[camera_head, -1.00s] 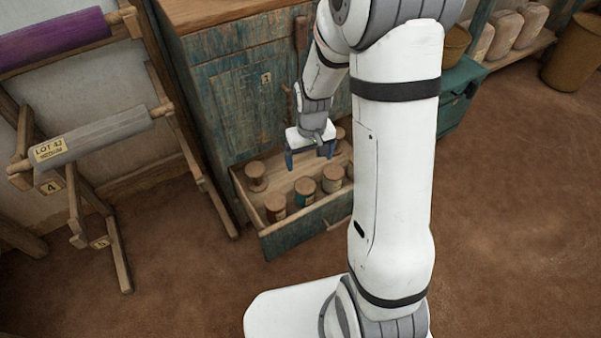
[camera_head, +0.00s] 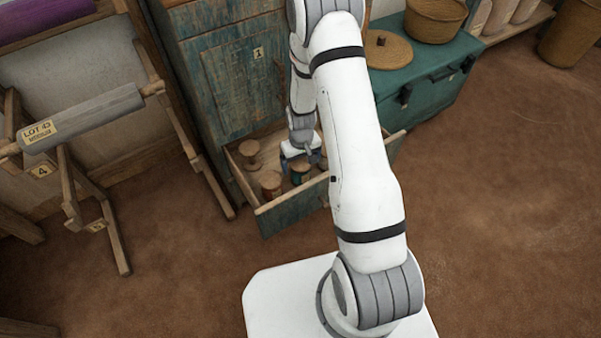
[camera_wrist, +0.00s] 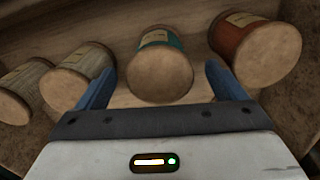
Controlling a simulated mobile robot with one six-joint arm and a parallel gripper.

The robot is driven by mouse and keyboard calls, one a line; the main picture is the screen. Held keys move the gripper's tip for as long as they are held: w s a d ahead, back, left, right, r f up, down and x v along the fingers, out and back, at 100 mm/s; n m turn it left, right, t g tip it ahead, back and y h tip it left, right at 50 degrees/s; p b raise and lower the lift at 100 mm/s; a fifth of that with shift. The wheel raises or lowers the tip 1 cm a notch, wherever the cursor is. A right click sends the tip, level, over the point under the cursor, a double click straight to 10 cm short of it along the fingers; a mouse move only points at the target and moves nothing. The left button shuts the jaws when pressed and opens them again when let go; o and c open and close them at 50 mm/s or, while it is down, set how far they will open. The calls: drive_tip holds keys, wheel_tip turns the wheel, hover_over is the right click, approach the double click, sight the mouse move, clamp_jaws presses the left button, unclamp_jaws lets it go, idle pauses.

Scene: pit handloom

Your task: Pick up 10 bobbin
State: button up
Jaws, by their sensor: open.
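Wooden bobbins stand in an open drawer (camera_head: 288,212) of the worn teal cabinet. In the wrist view a teal-wound bobbin (camera_wrist: 161,70) lies between the two blue fingers of my open gripper (camera_wrist: 158,88), not clasped. It also shows in the head view (camera_head: 300,172), beside my gripper (camera_head: 302,158). A red-brown bobbin (camera_wrist: 255,50) is to its right in the wrist view, and in the head view it stands left of it (camera_head: 271,184). Two pale bobbins (camera_wrist: 80,76) (camera_wrist: 22,88) are on the left in the wrist view. I cannot read a number 10 on any label.
Another bobbin (camera_head: 250,153) stands at the drawer's left back. A teal chest (camera_head: 435,85) with baskets (camera_head: 435,18) is right of the cabinet (camera_head: 235,75). A wooden loom frame (camera_head: 95,180) stands left.

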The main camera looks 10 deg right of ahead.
wheel_tip(320, 180, down, 3)
drive_tip(key=shift+f+b, duration=0.1)
drive_tip(key=shift+b, duration=0.25)
drive_tip(key=shift+r, duration=0.2)
drive_tip(key=c, duration=1.2)
